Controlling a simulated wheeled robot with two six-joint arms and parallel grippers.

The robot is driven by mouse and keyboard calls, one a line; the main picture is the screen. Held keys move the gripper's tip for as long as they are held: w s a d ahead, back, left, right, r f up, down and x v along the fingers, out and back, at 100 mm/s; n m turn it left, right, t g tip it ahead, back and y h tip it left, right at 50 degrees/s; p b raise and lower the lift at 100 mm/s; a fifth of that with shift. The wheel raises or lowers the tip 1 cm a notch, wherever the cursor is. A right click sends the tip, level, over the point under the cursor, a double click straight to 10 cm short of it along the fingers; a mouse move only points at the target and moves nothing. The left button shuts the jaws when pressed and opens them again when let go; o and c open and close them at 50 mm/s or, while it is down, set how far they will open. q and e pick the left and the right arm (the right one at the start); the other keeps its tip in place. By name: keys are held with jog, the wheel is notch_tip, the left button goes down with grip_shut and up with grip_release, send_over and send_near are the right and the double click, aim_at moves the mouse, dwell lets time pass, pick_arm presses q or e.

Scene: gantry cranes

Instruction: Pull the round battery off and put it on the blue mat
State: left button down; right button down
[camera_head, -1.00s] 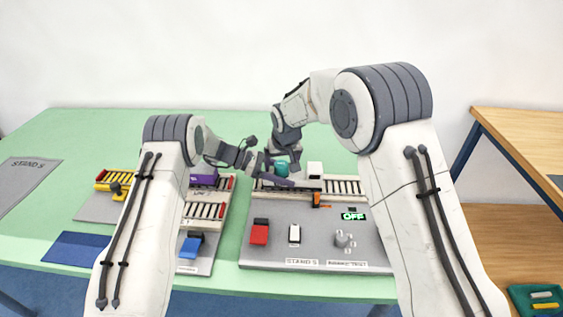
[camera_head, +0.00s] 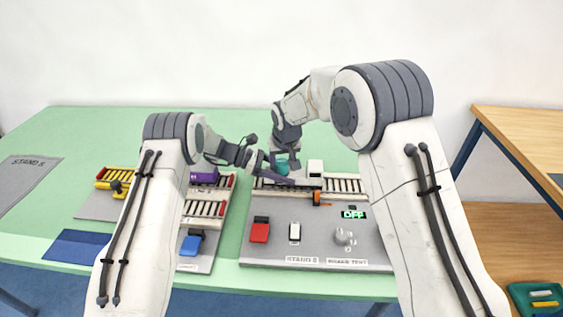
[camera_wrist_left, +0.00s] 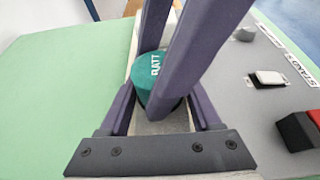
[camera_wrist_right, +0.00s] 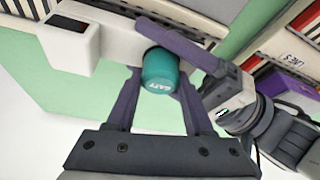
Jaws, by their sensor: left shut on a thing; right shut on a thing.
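The round battery (camera_head: 281,160) is a teal cylinder marked BATT at the left end of a white unit (camera_head: 315,169). In the right wrist view the battery (camera_wrist_right: 160,72) is against or very close to the white unit (camera_wrist_right: 105,38). My right gripper (camera_head: 283,157) comes down from above with its fingers on both sides of the battery, shut on it. My left gripper (camera_head: 288,181) reaches in from the left and is shut at the unit's end; its fingertips are largely hidden. The left wrist view shows the battery (camera_wrist_left: 150,78) behind the right fingers. The blue mat (camera_head: 75,248) lies empty at the front left.
The white unit stands at a roller track (camera_head: 342,186) on a grey board (camera_head: 270,252) with a red block (camera_head: 259,232), a white switch (camera_head: 295,231) and an OFF display (camera_head: 354,214). A purple block (camera_head: 203,177) and a blue block (camera_head: 191,244) stand left, near my left arm.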

aim_at(282, 161)
jog(key=shift+r, duration=0.15)
jog(key=shift+r, duration=0.95)
jog(key=shift+r, duration=0.1)
jog(key=shift+r, duration=1.9)
pick_arm(q)
grip_release()
jog(key=shift+a, duration=0.1)
